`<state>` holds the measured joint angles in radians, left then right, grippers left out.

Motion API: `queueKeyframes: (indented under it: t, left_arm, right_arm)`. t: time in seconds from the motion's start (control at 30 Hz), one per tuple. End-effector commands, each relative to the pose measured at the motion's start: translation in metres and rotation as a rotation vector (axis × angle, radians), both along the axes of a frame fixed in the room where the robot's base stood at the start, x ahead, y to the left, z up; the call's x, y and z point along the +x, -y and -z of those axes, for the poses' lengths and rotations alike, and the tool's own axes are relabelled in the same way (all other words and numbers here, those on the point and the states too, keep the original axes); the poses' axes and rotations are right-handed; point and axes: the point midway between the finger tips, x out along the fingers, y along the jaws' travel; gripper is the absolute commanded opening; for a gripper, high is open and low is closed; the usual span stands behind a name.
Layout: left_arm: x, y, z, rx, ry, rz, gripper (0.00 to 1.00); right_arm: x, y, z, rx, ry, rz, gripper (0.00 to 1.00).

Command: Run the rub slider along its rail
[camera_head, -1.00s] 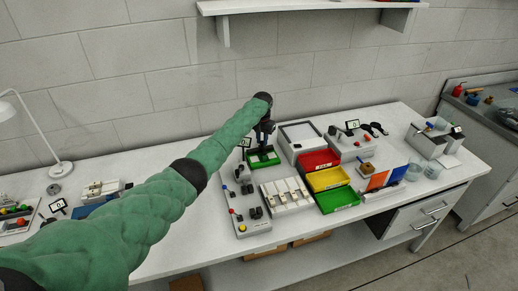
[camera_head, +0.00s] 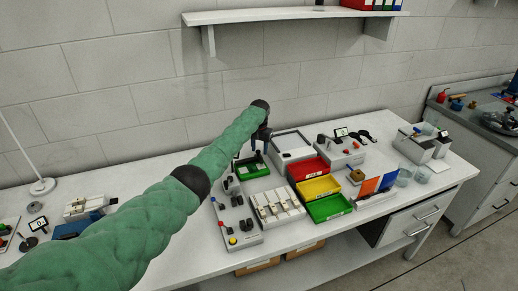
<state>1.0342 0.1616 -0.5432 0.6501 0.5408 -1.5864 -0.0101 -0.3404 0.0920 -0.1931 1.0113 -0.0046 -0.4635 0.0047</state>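My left arm in its green sleeve reaches in from the left. Its dark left gripper (camera_head: 264,142) points down above the table, just beyond and right of the small green tray (camera_head: 252,167). The gripper is small and dark here, so I cannot see whether its fingers are apart or hold anything. I cannot make out for sure which part is the rub slider or its rail. Two candidates stand near the gripper: a grey panel (camera_head: 243,240) with coloured knobs and dark parts, and a white slotted block (camera_head: 277,207). My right gripper is not in view.
Red (camera_head: 308,169), yellow (camera_head: 318,187) and green (camera_head: 328,207) bins stand right of the block. Behind them are a white framed tray (camera_head: 295,145) and a grey device (camera_head: 341,152). A shelf (camera_head: 290,15) hangs above. Bare table shows at the back left.

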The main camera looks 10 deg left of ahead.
Motion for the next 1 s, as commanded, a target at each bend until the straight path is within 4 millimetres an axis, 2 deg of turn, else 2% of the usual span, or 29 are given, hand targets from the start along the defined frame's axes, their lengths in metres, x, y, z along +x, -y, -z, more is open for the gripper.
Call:
queueKeyframes:
  t: [0.27, 0.4, 0.7, 1.0]
  left_arm:
    - [0.0, 0.0, -0.008, 0.0, 0.0, 0.0, 0.43]
    - [0.001, 0.001, -0.028, 0.0, 0.002, 0.001, 0.43]
    - [0.001, 0.001, -0.065, 0.0, 0.0, 0.001, 0.43]
    - [0.001, 0.001, -0.077, 0.0, -0.001, 0.001, 0.43]
  right_arm:
    - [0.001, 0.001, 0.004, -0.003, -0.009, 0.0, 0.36]
    - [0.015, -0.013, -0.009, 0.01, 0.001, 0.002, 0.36]
    - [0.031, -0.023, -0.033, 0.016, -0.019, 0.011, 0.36]
    - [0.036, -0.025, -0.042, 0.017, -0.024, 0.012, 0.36]
